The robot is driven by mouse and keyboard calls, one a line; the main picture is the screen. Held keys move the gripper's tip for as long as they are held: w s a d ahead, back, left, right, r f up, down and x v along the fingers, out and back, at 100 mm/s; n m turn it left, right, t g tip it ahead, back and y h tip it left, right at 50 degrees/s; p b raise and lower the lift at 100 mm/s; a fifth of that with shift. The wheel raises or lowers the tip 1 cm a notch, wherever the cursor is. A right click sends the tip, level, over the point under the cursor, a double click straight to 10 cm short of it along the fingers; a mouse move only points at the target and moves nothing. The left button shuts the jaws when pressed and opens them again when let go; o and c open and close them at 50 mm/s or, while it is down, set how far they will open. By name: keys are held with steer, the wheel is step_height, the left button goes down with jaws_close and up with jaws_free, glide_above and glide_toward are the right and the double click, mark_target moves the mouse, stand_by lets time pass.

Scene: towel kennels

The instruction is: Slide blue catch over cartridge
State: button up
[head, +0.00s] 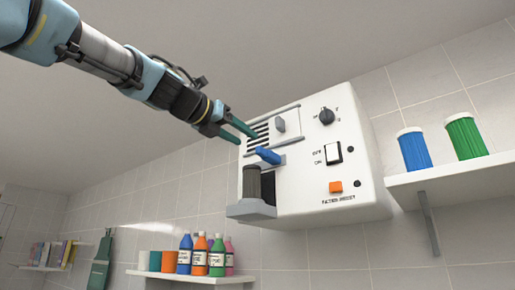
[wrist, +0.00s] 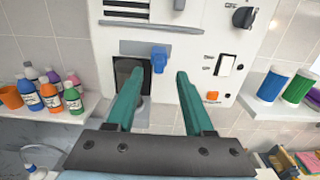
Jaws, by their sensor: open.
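The blue catch (head: 268,155) sticks out from the front of the white wall unit (head: 300,190), just above and slightly right of the dark cartridge (head: 258,183). The cartridge stands upright in a grey holder (head: 250,209) at the unit's lower left. In the wrist view the catch (wrist: 160,59) is to the right of the cartridge (wrist: 123,72), which the left finger partly hides. My gripper (head: 246,136) is open and empty, above and left of the catch in the head view. In the wrist view the catch appears between and beyond the fingertips (wrist: 159,72); no contact is visible.
The unit also carries a grey slider (head: 280,125), a dark knob (head: 326,116), a rocker switch (head: 333,153) and an orange button (head: 335,187). A right shelf (head: 450,175) holds blue and green containers. A lower left shelf (head: 190,276) holds bottles and cups.

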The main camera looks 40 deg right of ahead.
mark_target(257, 146)
steer(key=p+x, duration=0.2)
steer(key=x, duration=0.6)
steer(key=shift+w+d, duration=0.1)
steer(key=shift+d, duration=0.2)
steer(key=shift+c, duration=0.4)
jaws_close()
stand_by(0.6)
